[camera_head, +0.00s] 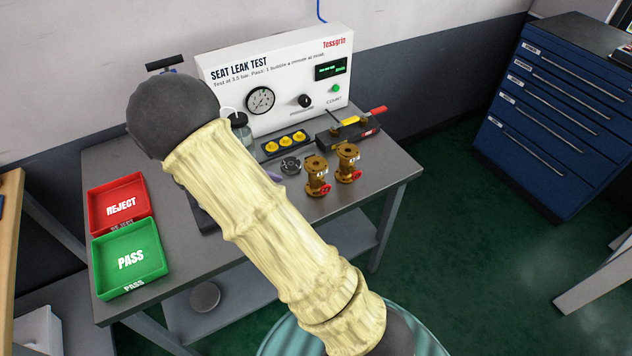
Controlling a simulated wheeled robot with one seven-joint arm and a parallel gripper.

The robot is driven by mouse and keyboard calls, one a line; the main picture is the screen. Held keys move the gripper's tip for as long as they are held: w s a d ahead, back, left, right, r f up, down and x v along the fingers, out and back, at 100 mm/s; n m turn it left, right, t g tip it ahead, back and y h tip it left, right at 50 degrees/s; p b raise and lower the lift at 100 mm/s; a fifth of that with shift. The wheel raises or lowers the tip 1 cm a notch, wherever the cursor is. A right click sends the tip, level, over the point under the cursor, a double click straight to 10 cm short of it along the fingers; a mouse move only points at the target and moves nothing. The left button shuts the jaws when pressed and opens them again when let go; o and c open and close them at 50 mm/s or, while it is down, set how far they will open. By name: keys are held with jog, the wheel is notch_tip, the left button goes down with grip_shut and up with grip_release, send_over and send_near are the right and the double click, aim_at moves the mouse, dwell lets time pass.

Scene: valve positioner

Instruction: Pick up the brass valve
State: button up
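Two brass valves stand upright side by side on the grey bench, near its right front part. The left brass valve (316,173) and the right brass valve (346,160) each have a round flange on top and a red part low on the right side. They look alike, and I cannot tell which one the task means. My arm, in a cream sleeve with dark joints, crosses the middle of the view just left of the valves. My gripper does not show, so its state and distance to the valves cannot be seen.
On the grey bench (385,187) stand a seat leak test panel (290,68), a tray of yellow caps (286,143), a grey round part (291,165) and a dark tool holder (348,132). A red REJECT tray (100,218) and green PASS tray (105,267) sit left. Bench right of the valves is clear.

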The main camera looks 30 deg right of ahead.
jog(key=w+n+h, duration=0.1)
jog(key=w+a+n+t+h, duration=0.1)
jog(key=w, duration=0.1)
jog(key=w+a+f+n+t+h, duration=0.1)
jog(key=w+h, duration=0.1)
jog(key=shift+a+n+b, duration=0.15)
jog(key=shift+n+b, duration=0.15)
jog(key=shift+b, duration=0.1)
jog(key=p, duration=0.1)
send_near(316, 170)
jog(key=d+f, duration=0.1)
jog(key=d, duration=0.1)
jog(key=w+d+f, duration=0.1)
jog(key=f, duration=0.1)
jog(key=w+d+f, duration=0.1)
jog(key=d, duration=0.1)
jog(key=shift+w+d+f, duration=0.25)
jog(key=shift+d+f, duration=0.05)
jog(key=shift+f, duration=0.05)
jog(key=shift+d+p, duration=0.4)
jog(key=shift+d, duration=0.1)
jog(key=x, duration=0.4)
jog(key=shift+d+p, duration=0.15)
jog(key=shift+p, duration=0.25)
